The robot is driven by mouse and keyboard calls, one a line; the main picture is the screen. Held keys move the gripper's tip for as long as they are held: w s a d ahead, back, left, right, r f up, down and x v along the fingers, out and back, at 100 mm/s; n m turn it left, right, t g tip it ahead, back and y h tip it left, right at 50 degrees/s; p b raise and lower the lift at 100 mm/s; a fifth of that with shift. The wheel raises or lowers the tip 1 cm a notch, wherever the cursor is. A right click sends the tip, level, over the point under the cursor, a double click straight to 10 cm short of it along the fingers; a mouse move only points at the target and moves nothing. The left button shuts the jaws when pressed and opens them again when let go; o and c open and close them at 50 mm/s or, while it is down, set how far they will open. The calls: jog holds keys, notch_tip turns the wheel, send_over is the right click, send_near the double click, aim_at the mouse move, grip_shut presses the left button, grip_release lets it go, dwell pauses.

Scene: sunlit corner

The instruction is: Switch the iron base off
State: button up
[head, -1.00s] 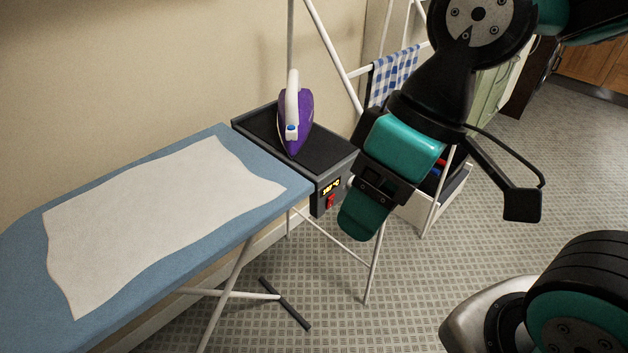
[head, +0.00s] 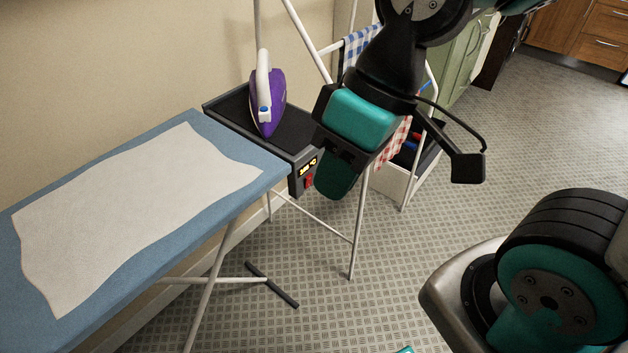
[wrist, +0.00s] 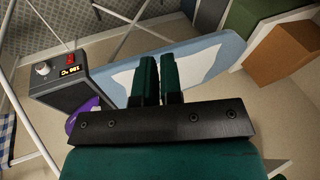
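The iron base (head: 225,104) is a dark tray at the end of the ironing board, with a purple and white iron (head: 278,100) standing on it. Its front panel has a lit yellow display and a red switch (head: 308,181). In the wrist view, the iron base (wrist: 62,97) is at the left, with the red switch (wrist: 71,57), a display reading about 180 °C and a pale knob (wrist: 42,69). My gripper (head: 335,183) is just right of the panel in the head view, apparently not touching it. Its fingers (wrist: 158,75) are close together with nothing between them.
The blue ironing board (head: 60,225) carries a white cloth (head: 130,215). A white rack with checked cloths (head: 360,45) stands behind my arm. White legs rise from the patterned floor (head: 400,270), which is open at the right.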

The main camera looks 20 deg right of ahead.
jog(key=w+f+m+y, duration=0.1)
jog(key=w, duration=0.1)
jog(key=w+f+y+p, duration=0.1)
jog(key=w+f, duration=0.1)
jog(key=w+a+f+m+y+p, duration=0.1)
jog(key=w, duration=0.2)
jog(key=shift+f+m, duration=0.25)
jog(key=shift+m, duration=0.05)
grip_shut()
jog(key=w+d+f+m+t+y+p, duration=0.2)
jog(key=w+d+f+m+t+y, duration=0.15)
jog(key=w+f+m, duration=0.2)
jog(key=w+d+f+m+t+h+p, duration=0.1)
jog(key=d+f+m+t+h+p, duration=0.1)
jog(key=d+f+m+t+h, duration=0.4)
jog(key=d+f+m, duration=0.5)
jog(key=d+f, duration=0.1)
jog(key=shift+w+f+m+h, duration=0.25)
jog(key=shift+m+h, duration=0.1)
jog(key=shift+f, duration=0.1)
